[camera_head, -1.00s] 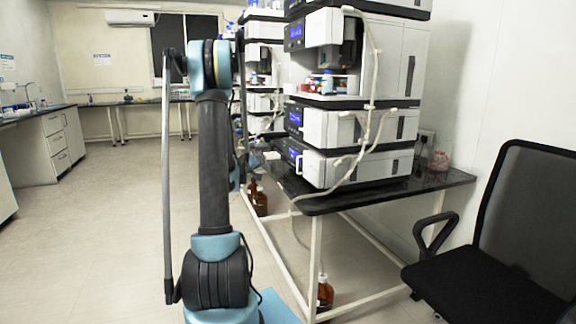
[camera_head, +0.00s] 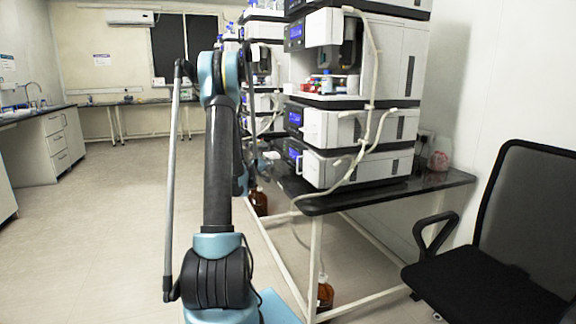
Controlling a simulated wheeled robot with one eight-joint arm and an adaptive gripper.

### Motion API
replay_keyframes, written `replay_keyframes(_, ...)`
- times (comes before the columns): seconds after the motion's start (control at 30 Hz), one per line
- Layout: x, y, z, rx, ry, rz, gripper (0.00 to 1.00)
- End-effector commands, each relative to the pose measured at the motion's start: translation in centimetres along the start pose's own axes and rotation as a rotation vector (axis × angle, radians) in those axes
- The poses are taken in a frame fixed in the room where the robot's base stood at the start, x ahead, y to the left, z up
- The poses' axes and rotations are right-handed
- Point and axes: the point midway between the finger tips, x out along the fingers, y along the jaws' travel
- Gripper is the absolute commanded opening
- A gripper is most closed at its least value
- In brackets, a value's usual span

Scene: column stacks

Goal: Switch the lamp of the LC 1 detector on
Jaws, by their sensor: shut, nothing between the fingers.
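The nearest column stack (camera_head: 402,70) stands on a black-topped bench at the right of centre. Its two lower white modules, the upper one (camera_head: 345,127) and the bottom one (camera_head: 340,170), have dark front panels with lit blue displays. I cannot read labels, so I cannot tell which module is the LC 1 detector or whether its lamp is lit. My gripper (camera_head: 262,160) is small, far off and partly hidden behind my own arm. It is shut and empty, near the front left of the nearest stack's lower modules. I cannot tell whether it touches anything.
A second stack (camera_head: 262,30) stands farther back on the left. Pale tubing (camera_head: 372,70) hangs down the near stack's side. The black bench top (camera_head: 400,192) has brown bottles (camera_head: 325,292) below. A black chair (camera_head: 485,285) stands at right. The left floor is clear.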

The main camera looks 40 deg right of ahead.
Motion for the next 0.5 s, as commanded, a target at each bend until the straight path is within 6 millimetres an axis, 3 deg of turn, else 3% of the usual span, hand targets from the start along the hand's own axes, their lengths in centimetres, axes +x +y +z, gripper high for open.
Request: replay_keyframes(0.5,4.0,2.9,2.9,0.000,-0.001,0.001,0.00)
